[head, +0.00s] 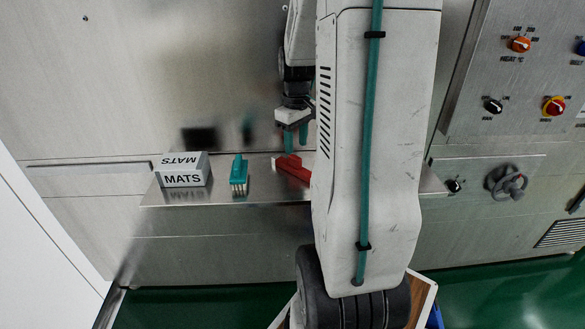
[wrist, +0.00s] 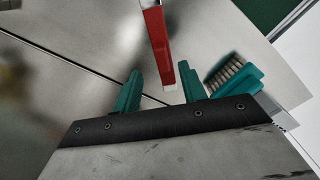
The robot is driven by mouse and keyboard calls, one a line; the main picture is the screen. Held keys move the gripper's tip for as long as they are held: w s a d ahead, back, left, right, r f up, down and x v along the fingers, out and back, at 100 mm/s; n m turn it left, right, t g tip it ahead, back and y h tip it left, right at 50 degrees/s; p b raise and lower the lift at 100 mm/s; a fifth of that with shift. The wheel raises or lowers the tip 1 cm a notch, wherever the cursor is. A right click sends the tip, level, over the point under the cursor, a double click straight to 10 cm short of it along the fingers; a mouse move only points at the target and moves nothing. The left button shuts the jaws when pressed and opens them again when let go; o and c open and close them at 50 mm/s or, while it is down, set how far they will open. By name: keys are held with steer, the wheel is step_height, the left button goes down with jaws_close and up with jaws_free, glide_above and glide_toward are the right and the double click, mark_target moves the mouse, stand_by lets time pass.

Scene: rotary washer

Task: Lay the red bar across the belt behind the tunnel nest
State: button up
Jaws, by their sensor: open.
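The red bar (head: 292,169) lies on the steel shelf (head: 262,191), its right part hidden behind my arm in the head view. In the wrist view the red bar (wrist: 156,38) runs away from my gripper, with its pale near end showing between the two teal fingers. My gripper (head: 296,143) is open, above the shelf and close over the bar; it also shows in the wrist view (wrist: 159,72). I cannot tell whether a finger touches the bar. I cannot make out the belt or the tunnel nest in either view.
A white MATS box (head: 183,170) stands on the shelf's left part. A steel wall rises behind. A control panel with knobs (head: 521,45) is at right.

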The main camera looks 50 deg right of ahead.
mark_target(295, 157)
steer(key=f, duration=0.5)
steer(key=shift+a+f, duration=0.2)
steer(key=shift+f, duration=0.15)
jaws_close()
